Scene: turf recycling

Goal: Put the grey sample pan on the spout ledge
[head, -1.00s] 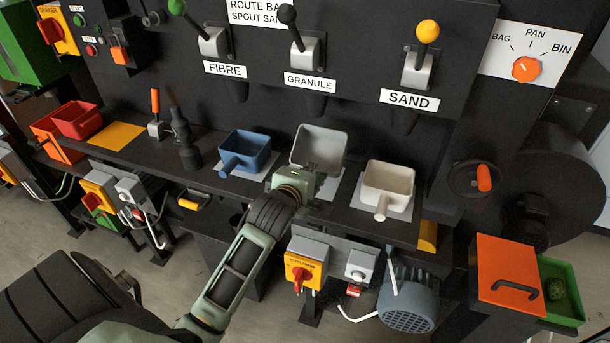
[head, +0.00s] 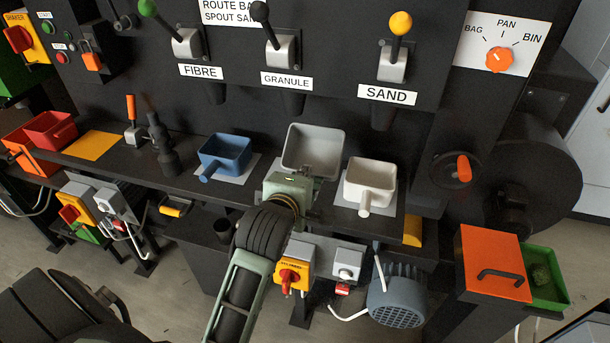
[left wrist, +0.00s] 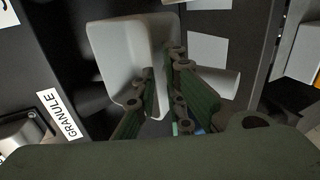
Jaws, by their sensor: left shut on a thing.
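The grey sample pan (head: 313,148) is in front of the granule spout in the head view, its open side tipped toward me. My left gripper (head: 292,186) is shut on it at the near side. In the left wrist view the pan (left wrist: 120,60) shows pale grey, with the fingers (left wrist: 172,95) against its near side. Part of the grip is hidden by the fingers. The dark spout ledge (head: 125,162) runs below the spouts. Whether the pan touches it is hidden behind my gripper. My right gripper is not in view.
A blue pan (head: 224,154) stands left and a white pan (head: 370,180) close by on the right, handles toward me. A lever with an orange grip (head: 131,108) and a dark fitting (head: 160,140) stand farther left. A handwheel (head: 452,170) is at right.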

